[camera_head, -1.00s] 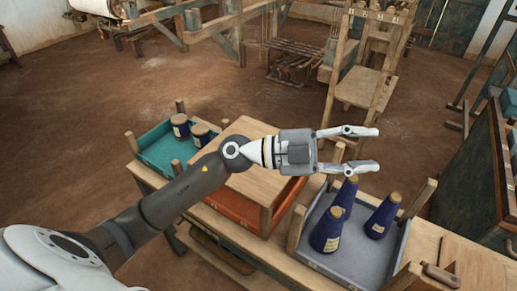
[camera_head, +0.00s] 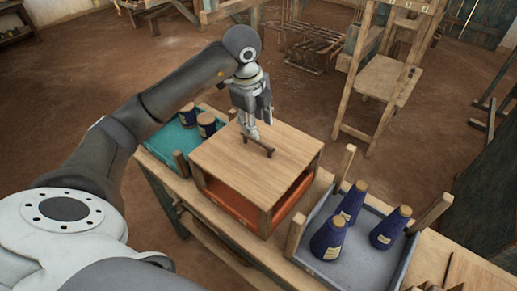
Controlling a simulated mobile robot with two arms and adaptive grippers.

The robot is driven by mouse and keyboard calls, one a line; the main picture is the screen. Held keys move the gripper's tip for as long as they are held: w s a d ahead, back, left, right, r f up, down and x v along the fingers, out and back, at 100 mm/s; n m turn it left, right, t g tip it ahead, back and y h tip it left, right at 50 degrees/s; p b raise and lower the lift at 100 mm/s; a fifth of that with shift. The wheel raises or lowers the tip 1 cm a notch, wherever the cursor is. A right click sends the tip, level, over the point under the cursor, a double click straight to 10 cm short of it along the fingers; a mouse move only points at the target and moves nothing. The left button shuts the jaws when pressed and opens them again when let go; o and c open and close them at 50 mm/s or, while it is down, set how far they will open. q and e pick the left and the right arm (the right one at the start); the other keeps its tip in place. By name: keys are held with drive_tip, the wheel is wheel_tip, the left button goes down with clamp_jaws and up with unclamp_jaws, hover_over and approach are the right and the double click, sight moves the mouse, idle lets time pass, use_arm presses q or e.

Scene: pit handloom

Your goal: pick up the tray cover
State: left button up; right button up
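The tray cover (camera_head: 285,148) is a flat light wooden board with a small dark bar handle (camera_head: 262,149) on top. It lies over the orange tray (camera_head: 233,203) in the middle of the bench. My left gripper (camera_head: 251,136) points down over the cover, its fingertips at the handle's left end. The fingers overlap in this view, so I cannot tell whether they are open or shut, or whether they touch the handle. My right gripper is not in view.
A teal tray (camera_head: 166,150) with dark blue cones stands left of the cover. A grey tray (camera_head: 345,262) with 3 blue cones (camera_head: 352,201) stands to the right, with wooden corner posts. A wooden loom frame (camera_head: 384,80) stands behind, with bare floor between.

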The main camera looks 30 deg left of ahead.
sight(260, 141)
use_arm(q)
drive_tip(key=f, duration=0.3)
drive_tip(key=shift+w+d+f+p, duration=0.1)
drive_tip(key=shift+w+p, duration=0.15)
drive_tip(key=shift+p, duration=0.05)
drive_tip(key=shift+d+f+p, duration=0.1)
drive_tip(key=shift+f+p, duration=0.35)
drive_tip(key=shift+f, duration=0.1)
drive_tip(key=f+p, duration=0.1)
drive_tip(key=f, duration=0.2)
drive_tip(key=shift+w+d+f+p, duration=0.1)
drive_tip(key=shift+w+f+p, duration=0.1)
drive_tip(key=shift+p, duration=0.1)
drive_tip(key=shift+w+f, duration=0.1)
drive_tip(key=shift+f, duration=0.35)
drive_tip(key=shift+c, duration=0.4)
clamp_jaws()
drive_tip(key=shift+r, duration=0.1)
